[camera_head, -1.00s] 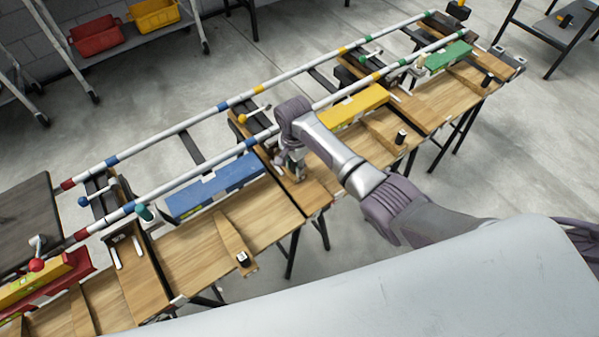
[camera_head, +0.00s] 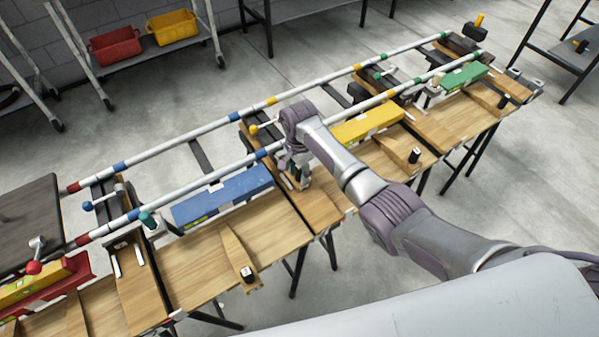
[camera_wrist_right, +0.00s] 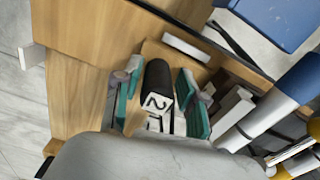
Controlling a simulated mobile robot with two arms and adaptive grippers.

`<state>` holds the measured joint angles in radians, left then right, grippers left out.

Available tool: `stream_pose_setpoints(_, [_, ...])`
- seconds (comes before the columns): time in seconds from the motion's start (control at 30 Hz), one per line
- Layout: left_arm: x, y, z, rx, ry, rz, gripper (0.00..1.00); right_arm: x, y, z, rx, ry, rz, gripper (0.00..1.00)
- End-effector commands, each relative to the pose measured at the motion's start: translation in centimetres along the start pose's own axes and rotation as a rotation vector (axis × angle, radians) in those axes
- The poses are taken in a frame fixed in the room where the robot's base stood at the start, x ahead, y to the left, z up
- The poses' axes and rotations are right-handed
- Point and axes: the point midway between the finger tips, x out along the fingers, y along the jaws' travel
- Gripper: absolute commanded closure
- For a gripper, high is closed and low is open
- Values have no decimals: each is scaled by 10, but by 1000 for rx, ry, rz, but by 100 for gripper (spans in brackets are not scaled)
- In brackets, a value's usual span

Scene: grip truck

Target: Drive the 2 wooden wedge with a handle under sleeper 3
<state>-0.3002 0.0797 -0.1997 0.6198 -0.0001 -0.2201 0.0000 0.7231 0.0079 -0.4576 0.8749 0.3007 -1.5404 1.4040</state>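The wooden wedge with a black handle (camera_wrist_right: 157,88) marked 2 lies on a wooden bench board in the right wrist view. My right gripper (camera_wrist_right: 157,97) is low over it, with its teal fingers on both sides of the handle. The fingers look open, with narrow gaps to the handle. In the head view the right gripper (camera_head: 299,178) is beside the second sleeper from the left (camera_head: 262,140), by the yellow-knobbed lever, and hides most of this wedge. No number shows on the sleepers, so I cannot tell which is 3. My left gripper is out of view.
Two striped rails (camera_head: 200,131) run across the sleepers. A blue level (camera_head: 222,195) and a yellow level (camera_head: 368,124) lie along the near rail. Other handled wedges (camera_head: 236,253) lie on the wooden boards.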

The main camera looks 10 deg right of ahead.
Motion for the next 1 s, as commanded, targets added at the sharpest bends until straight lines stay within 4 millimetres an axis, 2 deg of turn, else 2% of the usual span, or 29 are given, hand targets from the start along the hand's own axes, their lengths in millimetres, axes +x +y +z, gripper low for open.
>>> stream_pose_setpoints(0.07, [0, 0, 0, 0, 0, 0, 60, 1, 1, 0, 0, -1, 2, 43])
stream_pose_setpoints(0.33, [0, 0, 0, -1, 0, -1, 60, 2, 2, 0, 1, -1, 6, 43])
stream_pose_setpoints(0.47, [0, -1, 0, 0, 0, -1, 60, -6, 1, 0, 0, -1, 3, 43])
stream_pose_setpoints(0.57, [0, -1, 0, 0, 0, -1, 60, -21, 1, 0, 0, -1, 1, 43])
stream_pose_setpoints(0.8, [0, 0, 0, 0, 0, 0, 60, -73, 0, 0, 0, 0, 0, 43])
stream_pose_setpoints(1.0, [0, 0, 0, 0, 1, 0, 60, -106, 0, 0, 0, -1, 2, 43])
